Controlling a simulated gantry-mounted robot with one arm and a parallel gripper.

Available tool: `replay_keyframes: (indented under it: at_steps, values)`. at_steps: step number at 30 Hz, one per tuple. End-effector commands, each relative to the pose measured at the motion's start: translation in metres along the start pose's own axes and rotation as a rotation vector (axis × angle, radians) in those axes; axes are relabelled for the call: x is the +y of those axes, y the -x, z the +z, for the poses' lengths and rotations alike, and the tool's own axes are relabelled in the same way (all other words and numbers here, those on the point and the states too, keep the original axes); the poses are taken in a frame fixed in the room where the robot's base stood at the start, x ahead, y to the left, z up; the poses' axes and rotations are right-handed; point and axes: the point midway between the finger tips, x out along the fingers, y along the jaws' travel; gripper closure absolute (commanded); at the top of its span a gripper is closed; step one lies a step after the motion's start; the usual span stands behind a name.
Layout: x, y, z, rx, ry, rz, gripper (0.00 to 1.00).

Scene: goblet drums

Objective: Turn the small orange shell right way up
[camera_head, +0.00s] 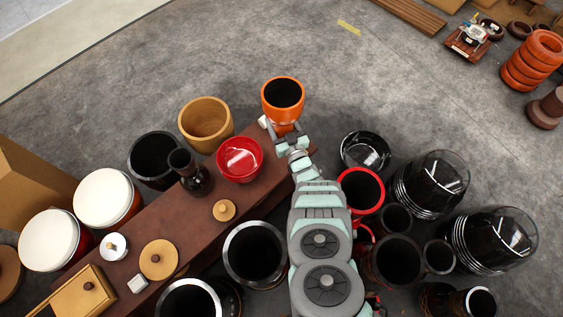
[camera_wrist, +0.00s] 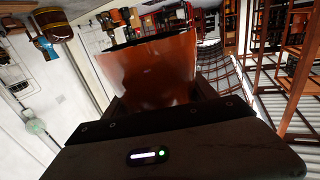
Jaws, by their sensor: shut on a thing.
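The small orange shell (camera_head: 281,113) is at the far end of the brown bench in the head view, with its dark round opening facing up toward the camera. My gripper (camera_head: 284,134) is shut on the near side of the shell. In the wrist view the shell's glossy orange wall (camera_wrist: 150,72) fills the space in front of the gripper body. The fingertips are mostly hidden by the shell and the gripper body. I cannot tell whether the shell's base touches the bench.
The brown bench (camera_head: 190,212) carries a red bowl (camera_head: 240,158), a dark bottle-like vessel (camera_head: 188,173) and several lids. A tan shell (camera_head: 205,123) and a black shell (camera_head: 154,158) stand left of it. Dark shells crowd the right. Open floor (camera_head: 250,60) lies beyond.

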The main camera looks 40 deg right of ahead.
Motion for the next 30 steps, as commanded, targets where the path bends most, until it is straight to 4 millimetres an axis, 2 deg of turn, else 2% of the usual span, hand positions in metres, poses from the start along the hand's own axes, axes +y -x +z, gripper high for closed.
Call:
replay_keyframes:
  at_steps: [7,25,30]
  values:
    - [-0.004,0.002,0.009,0.006,-0.006,0.006,1.0]
    - [-0.009,0.005,0.006,0.013,-0.013,0.012,1.0]
    - [-0.008,0.005,0.023,0.013,-0.014,0.014,1.0]
